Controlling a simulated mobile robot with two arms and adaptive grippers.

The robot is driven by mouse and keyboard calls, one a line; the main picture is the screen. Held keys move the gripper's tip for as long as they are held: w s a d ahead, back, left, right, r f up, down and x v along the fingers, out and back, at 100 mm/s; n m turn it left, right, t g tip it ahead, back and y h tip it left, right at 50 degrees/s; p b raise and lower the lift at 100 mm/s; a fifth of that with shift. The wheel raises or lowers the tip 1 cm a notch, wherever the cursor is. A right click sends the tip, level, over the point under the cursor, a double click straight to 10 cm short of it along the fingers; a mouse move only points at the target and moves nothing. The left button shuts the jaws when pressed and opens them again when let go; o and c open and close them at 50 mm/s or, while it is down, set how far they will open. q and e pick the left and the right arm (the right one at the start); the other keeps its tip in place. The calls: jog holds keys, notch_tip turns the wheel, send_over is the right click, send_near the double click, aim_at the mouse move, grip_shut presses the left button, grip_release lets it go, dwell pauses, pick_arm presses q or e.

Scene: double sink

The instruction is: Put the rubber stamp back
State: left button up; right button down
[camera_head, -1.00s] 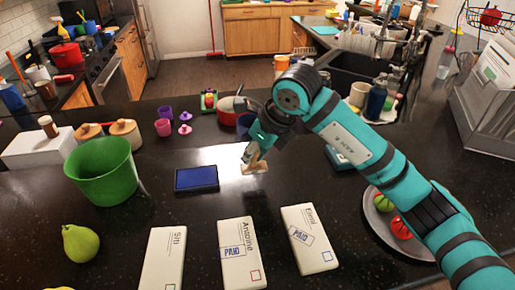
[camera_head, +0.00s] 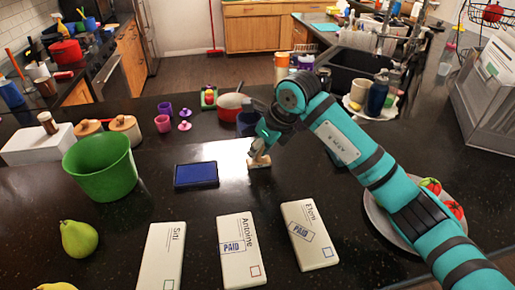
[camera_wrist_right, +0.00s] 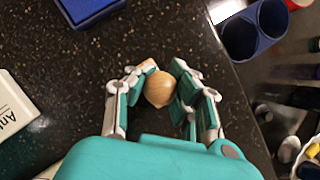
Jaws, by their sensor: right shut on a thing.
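The rubber stamp (camera_head: 259,163) has a pale wooden base and a round wooden knob. My right gripper (camera_head: 258,150) is shut on it, right of the blue ink pad (camera_head: 196,175). The stamp looks upright, on or just above the black counter; I cannot tell which. In the right wrist view the knob (camera_wrist_right: 159,90) shows between the fingers of my right gripper (camera_wrist_right: 160,78), which hide much of the base. Three envelopes lie in front: Siti (camera_head: 162,255) without a visible PAID mark, Antoine (camera_head: 239,262) and Eleni (camera_head: 309,240) with PAID marks. My left gripper is not in view.
A green bucket (camera_head: 101,170) and a pear (camera_head: 79,239) are at the left. A red pot (camera_head: 231,105) and a dark blue container (camera_head: 247,122) stand close behind my gripper. A plate (camera_head: 378,212) with vegetables is at the right, partly under my arm.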

jog(key=c, duration=1.6)
grip_release()
jog(key=o, duration=0.4)
jog(key=shift+f, duration=0.1)
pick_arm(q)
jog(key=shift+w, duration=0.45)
pick_arm(e)
jog(key=shift+r+p, duration=0.35)
jog(key=shift+p, duration=0.1)
pick_arm(q)
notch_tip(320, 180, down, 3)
jog(key=b, duration=0.3)
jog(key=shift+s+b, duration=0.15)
jog(key=shift+b, duration=0.15)
pick_arm(e)
jog(key=v, duration=1.1)
jog(key=shift+s+d+r, duration=0.15)
jog(key=shift+d+r, duration=0.05)
jog(key=shift+r, duration=0.1)
